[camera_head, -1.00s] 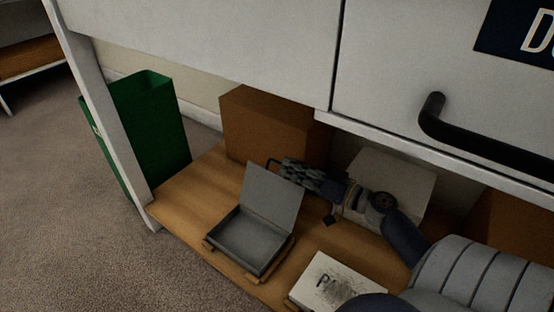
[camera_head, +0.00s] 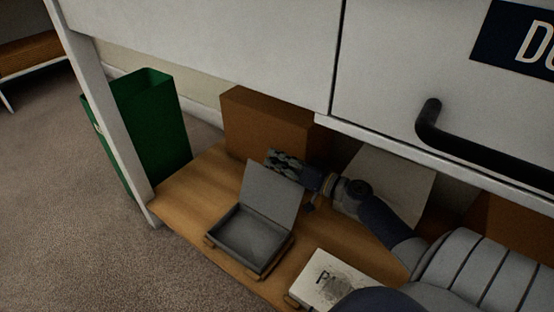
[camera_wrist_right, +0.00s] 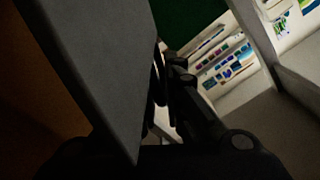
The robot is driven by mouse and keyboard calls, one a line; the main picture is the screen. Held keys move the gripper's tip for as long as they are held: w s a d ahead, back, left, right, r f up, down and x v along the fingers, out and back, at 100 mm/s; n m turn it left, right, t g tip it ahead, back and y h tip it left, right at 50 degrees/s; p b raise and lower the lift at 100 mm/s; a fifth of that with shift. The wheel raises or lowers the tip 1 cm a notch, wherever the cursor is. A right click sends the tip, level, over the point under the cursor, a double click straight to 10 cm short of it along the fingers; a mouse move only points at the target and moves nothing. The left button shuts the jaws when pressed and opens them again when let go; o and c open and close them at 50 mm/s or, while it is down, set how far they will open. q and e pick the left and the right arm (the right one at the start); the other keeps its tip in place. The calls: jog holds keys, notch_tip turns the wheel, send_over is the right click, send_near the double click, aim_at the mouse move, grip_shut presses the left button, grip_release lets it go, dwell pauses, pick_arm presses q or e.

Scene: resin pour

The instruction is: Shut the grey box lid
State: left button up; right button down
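The grey box (camera_head: 248,238) sits on the wooden shelf, and its lid (camera_head: 271,194) stands up, tilted back, at the box's far side. My right gripper (camera_head: 276,158) is behind the lid, close to its upper edge; the lid hides part of it. In the right wrist view the lid (camera_wrist_right: 95,60) fills the left side as a large grey panel, right beside the dark gripper fingers (camera_wrist_right: 172,82). Nothing shows held between them, but the finger gap is dark and partly covered, so I cannot tell its opening. My left gripper is not in view.
A brown box (camera_head: 270,125) stands behind the gripper and a pale box (camera_head: 400,185) behind my right arm. A white, stained box (camera_head: 328,277) lies at the front. The white cabinet (camera_head: 220,45) overhangs the wooden shelf (camera_head: 190,190). A green bin (camera_head: 155,125) stands left.

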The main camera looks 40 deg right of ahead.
jog(key=shift+s+a+r, duration=0.1)
jog(key=shift+a+r, duration=0.1)
jog(key=shift+a, duration=0.15)
jog(key=shift+n, duration=0.3)
jog(key=shift+s+a+r+n, duration=0.1)
jog(key=shift+s+a+n, duration=0.1)
jog(key=shift+a, duration=0.15)
jog(key=shift+s+a+r+n, duration=0.1)
jog(key=shift+a+n, duration=0.1)
jog(key=shift+a, duration=0.15)
jog(key=s+a+n+b, duration=0.2)
jog(key=a+n, duration=0.3)
jog(key=a, duration=0.3)
jog(key=shift+s+a+r+n, duration=0.15)
jog(key=shift+r+n, duration=0.15)
